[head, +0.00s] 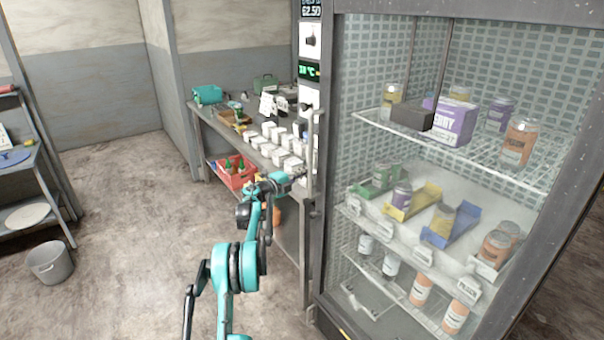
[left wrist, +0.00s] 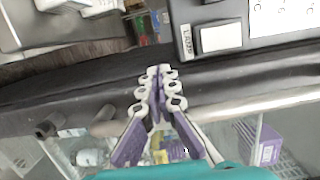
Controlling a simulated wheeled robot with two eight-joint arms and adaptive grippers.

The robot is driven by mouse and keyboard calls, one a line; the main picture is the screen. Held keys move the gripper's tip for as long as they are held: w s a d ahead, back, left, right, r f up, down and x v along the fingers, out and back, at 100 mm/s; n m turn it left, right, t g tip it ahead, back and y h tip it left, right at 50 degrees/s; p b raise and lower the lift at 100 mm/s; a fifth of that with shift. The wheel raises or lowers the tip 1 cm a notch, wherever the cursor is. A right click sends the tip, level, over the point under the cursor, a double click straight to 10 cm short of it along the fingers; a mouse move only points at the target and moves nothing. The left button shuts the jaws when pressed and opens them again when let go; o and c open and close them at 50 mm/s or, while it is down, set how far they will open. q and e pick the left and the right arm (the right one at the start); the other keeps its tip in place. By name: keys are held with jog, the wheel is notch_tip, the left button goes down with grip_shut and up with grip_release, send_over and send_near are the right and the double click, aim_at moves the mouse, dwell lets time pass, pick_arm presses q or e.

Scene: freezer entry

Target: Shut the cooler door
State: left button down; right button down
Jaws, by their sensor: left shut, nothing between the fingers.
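The cooler (head: 325,200) stands at the right in the head view, with a dark frame and shelves of goods showing through its front. Its glass door (head: 440,180) seems to lie across the front; I cannot tell whether a small gap is left. An upright grey handle (head: 312,150) runs along the left edge. My left gripper (head: 299,177) is shut and empty, close to the handle; contact is unclear. In the left wrist view my closed fingers (left wrist: 160,78) lie over the dark door frame (left wrist: 75,90), beside a shiny bar (left wrist: 260,95). My right gripper is in neither view.
A metal workbench (head: 225,125) with white cartons (head: 275,140) stands left of the cooler, with a red crate (head: 235,178) below. A grey bucket (head: 50,263) and a shelf rack (head: 30,190) are at the far left. The floor between is clear.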

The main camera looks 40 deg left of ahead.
pick_arm(q)
jog(key=s+a+p, duration=0.2)
jog(key=s+a, duration=0.3)
jog(key=a, duration=0.3)
jog(key=shift+a, duration=0.2)
jog(key=shift+f, duration=0.15)
